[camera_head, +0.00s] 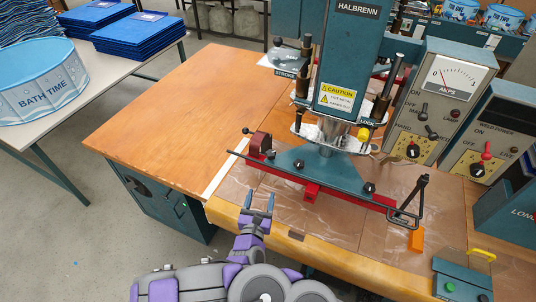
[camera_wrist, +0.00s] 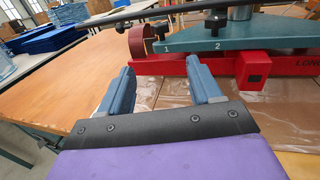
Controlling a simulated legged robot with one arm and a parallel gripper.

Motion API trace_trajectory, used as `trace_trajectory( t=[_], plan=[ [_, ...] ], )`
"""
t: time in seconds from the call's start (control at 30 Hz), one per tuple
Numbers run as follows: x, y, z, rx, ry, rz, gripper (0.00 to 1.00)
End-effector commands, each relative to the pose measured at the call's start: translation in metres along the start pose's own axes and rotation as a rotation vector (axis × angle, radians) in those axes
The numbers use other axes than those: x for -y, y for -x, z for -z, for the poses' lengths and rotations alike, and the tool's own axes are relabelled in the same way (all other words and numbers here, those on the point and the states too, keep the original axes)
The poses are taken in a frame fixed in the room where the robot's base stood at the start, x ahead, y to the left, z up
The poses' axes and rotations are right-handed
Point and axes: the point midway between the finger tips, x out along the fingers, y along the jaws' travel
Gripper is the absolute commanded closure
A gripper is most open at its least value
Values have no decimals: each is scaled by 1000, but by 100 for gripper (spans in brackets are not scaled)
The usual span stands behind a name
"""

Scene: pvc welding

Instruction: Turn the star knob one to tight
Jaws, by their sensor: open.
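A teal plate (camera_head: 325,168) lies on a red base at the press, with black knobs on it. One knob (camera_head: 299,165) is near the plate's middle front and another knob (camera_head: 369,188) is at its right. In the wrist view, the plate (camera_wrist: 260,36) carries the numbers 1 and 2, and a black knob (camera_wrist: 215,22) stands behind the 2. My gripper (camera_head: 259,202) is open and empty, in front of the plate's left end and apart from the knobs. Its fingers (camera_wrist: 160,72) point toward the plate.
A red bracket (camera_head: 261,145) stands at the plate's left end. A black bar runs along the plate's front to an upright handle (camera_head: 418,192) at right. The teal press head (camera_head: 345,60) hangs above. The wooden table (camera_head: 165,110) is clear at left.

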Motion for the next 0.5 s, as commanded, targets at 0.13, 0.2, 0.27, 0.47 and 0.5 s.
trace_trajectory(
  t=[0.13, 0.2, 0.27, 0.47, 0.5],
  plan=[
    [0, -6, 2, -4, 1, -3, 36],
    [0, -13, 2, -4, 0, -1, 36],
    [1, -20, 2, -3, -1, 1, 36],
    [0, -46, 3, -4, 0, 3, 36],
    [0, -51, 2, -3, 1, 3, 36]
  ],
)
